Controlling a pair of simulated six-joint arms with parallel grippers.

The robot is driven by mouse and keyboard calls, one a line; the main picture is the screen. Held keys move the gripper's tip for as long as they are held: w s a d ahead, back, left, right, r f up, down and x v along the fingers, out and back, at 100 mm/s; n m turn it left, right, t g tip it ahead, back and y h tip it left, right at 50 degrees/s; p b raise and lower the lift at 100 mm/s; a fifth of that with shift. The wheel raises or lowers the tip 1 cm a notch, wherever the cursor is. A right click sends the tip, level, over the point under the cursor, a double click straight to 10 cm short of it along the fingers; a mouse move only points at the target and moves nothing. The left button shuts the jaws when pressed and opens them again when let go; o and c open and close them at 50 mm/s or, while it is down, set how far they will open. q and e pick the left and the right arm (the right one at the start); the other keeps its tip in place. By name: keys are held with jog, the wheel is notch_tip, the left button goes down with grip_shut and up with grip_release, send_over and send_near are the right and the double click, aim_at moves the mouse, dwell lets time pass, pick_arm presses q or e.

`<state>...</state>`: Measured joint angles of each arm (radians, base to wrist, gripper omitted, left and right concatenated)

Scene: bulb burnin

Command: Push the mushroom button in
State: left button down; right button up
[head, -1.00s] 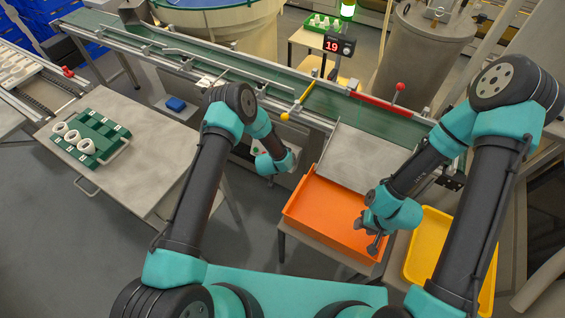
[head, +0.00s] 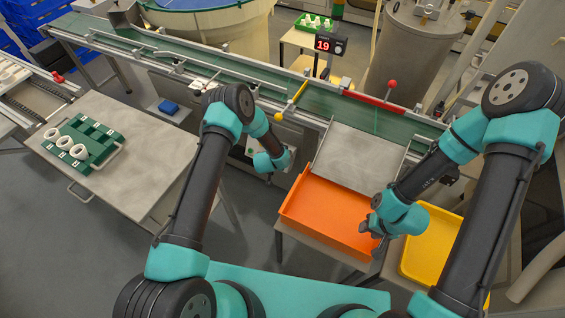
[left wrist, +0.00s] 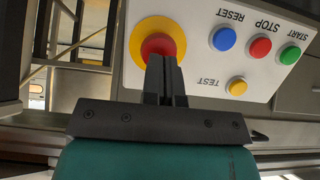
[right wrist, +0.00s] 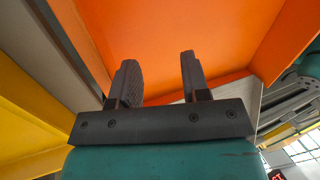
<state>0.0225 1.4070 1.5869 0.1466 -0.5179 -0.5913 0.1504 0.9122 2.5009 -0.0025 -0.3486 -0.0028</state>
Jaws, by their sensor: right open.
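The mushroom button is a red cap (left wrist: 162,46) on a round yellow base (left wrist: 146,30), in the left wrist view. It sits on a pale control panel (left wrist: 205,75). My left gripper (left wrist: 166,62) has its two fingers pressed together with nothing between them. Their tips overlap the lower edge of the red cap; whether they touch it cannot be told. In the head view my left gripper (head: 287,160) is at the panel under the conveyor and hides the mushroom button. My right gripper (right wrist: 157,75) is open and empty over the orange tray (right wrist: 165,40); it also shows in the head view (head: 374,236).
The panel also has a blue RESET button (left wrist: 224,39), a red STOP button (left wrist: 261,48), a green START button (left wrist: 290,55) and a yellow TEST button (left wrist: 237,86). The conveyor (head: 210,75) runs behind. A yellow tray (head: 440,235) stands right of the orange one.

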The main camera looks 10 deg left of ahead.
pick_arm(q)
jog(key=shift+w+d, duration=0.1)
jog(key=shift+w, duration=0.1)
jog(key=v, duration=1.7)
jog(key=shift+s, duration=0.25)
